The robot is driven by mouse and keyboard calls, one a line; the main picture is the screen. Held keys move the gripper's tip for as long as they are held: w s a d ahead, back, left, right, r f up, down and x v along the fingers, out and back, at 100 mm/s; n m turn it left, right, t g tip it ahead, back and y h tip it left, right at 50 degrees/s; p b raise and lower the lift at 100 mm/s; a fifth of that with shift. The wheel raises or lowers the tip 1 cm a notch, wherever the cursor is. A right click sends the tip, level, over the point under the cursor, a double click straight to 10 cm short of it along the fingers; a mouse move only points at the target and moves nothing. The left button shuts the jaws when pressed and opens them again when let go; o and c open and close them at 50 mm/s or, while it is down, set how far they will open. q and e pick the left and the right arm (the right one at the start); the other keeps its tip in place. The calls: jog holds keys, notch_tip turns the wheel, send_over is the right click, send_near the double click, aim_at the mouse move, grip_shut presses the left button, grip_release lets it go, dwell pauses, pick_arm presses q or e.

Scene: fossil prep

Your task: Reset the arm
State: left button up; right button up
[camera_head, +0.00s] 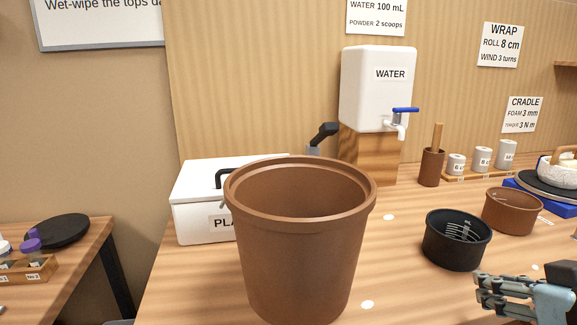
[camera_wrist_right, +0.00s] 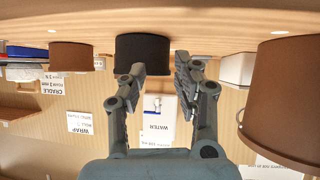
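My right gripper (camera_head: 482,290) shows at the lower right edge of the head view, over the front of the table. In the right wrist view its two fingers (camera_wrist_right: 160,75) stand apart with nothing between them, so it is open and empty. A black measuring cup (camera_head: 456,240) stands on the table just beyond and left of the gripper, apart from it. The cup also shows behind the fingers in the right wrist view (camera_wrist_right: 142,50), which is upside down. My left gripper is not in view.
A large brown bucket (camera_head: 300,250) stands at the front middle, before a white lidded box (camera_head: 200,210). A brown bowl (camera_head: 512,212) is right of the black cup. A white water dispenser (camera_head: 375,95) sits on a wooden block behind. Table between bucket and cup is clear.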

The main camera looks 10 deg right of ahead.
jog(key=s+a+f+g, duration=0.3)
jog(key=s+a+g, duration=0.1)
jog(key=s, duration=0.4)
jog(key=s+a+f+g, duration=0.3)
jog(key=s+a+g, duration=0.1)
jog(key=s, duration=0.4)
jog(key=s+d+f+g+b, duration=0.1)
jog(key=d+f, duration=0.1)
jog(key=f, duration=1.4)
jog(key=s+d+f+g+b, duration=0.1)
jog(key=s+f+b, duration=0.1)
jog(key=f, duration=1.3)
jog(key=s+d+f+b, duration=0.1)
jog(key=s+f+b, duration=0.1)
jog(key=s+f, duration=1.4)
jog(key=shift+s+d+f+g, duration=0.15)
jog(key=shift+s+f+g, duration=0.1)
jog(key=shift+s+g, duration=0.2)
